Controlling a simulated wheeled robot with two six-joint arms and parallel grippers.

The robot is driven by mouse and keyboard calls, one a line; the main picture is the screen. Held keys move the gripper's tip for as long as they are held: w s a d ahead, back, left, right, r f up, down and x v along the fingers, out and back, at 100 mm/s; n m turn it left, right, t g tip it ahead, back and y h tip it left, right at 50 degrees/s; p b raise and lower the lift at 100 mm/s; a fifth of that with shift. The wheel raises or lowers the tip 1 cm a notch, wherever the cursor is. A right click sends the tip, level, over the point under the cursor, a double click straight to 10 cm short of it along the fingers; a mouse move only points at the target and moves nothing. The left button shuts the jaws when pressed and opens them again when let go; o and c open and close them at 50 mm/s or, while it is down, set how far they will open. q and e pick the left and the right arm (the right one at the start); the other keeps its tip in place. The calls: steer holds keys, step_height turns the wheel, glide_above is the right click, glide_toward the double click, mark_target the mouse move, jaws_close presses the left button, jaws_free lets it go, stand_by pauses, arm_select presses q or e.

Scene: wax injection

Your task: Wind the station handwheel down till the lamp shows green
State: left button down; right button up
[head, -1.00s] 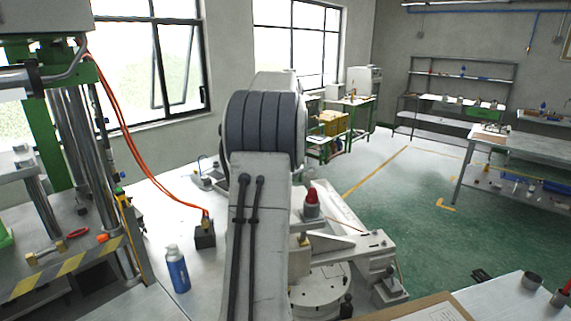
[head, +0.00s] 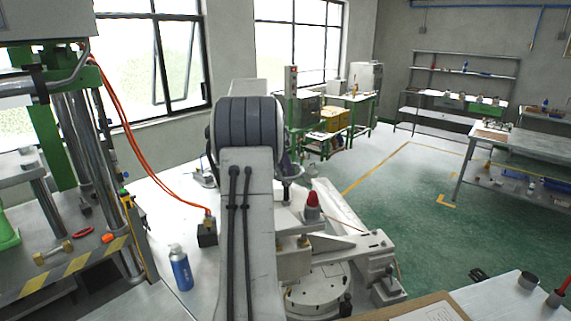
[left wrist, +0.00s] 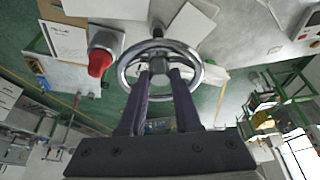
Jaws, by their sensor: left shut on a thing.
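The station handwheel (left wrist: 198,88) is a chrome ring in the left wrist view, with a dark knob at its top edge. My left gripper (left wrist: 159,70) is shut on the handwheel; its two dark fingers reach across the near rim to the wheel's middle. The exact contact is hard to see. A red-domed lamp (left wrist: 98,63) on a grey base stands beside the wheel. The lamp also shows red in the head view (head: 312,199), just right of my left arm. That arm hides much of the wheel area there. My right gripper is not in view.
A green-framed press (head: 50,150) rises at the far left. A round metal plate (head: 318,285) and a clipboard (head: 425,308) lie at the front right.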

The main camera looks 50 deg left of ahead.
arm_select(q)
steer(key=m, duration=0.1)
steer(key=m+h+p, duration=0.1)
steer(key=m, duration=0.1)
steer(key=shift+a+r, duration=0.15)
steer(key=shift+r, duration=0.05)
steer(key=m+h+p, duration=0.1)
steer(key=m, duration=0.1)
steer(key=shift+m+g, duration=0.3)
steer(key=m, duration=0.2)
steer(key=m+g+h, duration=0.1)
steer(key=m, duration=0.2)
steer(key=shift+w+a+f+g, duration=0.1)
steer(key=shift+w+f+g, duration=0.05)
steer(key=shift+g, duration=0.15)
steer(key=shift+m+h, duration=0.3)
steer(key=c, duration=0.6)
jaws_free()
